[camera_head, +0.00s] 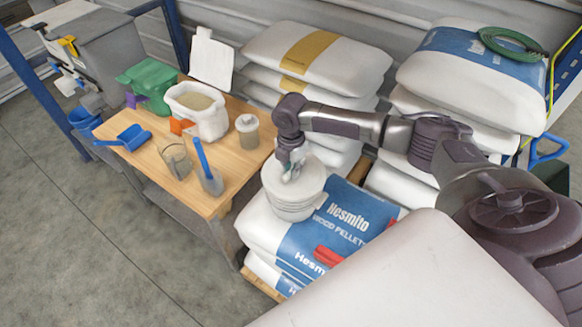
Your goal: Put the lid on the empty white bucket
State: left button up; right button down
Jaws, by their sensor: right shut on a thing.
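The white bucket (292,212) stands upright on the blue and white Hesmito pellet sack beside the table. A round white lid (311,180) is at the bucket's top, roughly level and covering its opening. I cannot tell whether it is seated on the rim or held just above it. My right gripper (291,175) points down over the lid and is shut on it; its fingertips are small and partly hidden. The inside of the bucket is hidden. My left gripper is not in view.
Stacked sacks (318,60) stand behind the bucket. Floor at lower left is clear.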

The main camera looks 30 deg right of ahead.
jog(key=shift+f, duration=0.1)
jog(key=c, duration=1.1)
grip_release()
jog(key=shift+o, duration=0.2)
notch_tip(320, 180, up, 12)
